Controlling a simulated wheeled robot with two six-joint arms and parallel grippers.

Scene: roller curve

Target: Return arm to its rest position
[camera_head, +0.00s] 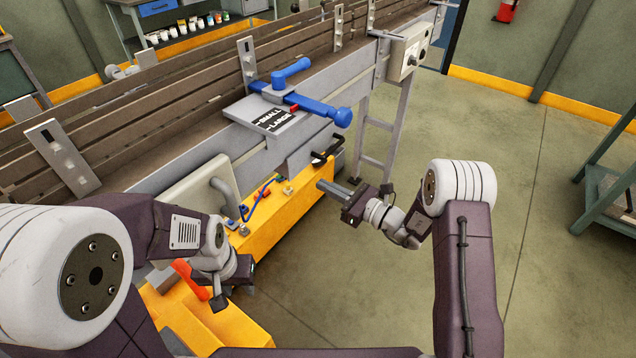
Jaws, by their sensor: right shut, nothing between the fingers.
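My right arm comes in from the lower right and bends at its white joint. My left arm comes in from the left edge. My left gripper (232,285) hangs low near the orange-yellow base under the conveyor; its fingers are small and partly hidden, so I cannot tell whether it is open or shut.
The conveyor (190,115) crosses the view, with a blue-handled lever (315,105) above a SMALL/LARGE label plate (265,118). A control box (407,50) sits at its far end. A yellow base (275,222) lies below. Open floor (540,200) is at right, beside a green rack (605,190).

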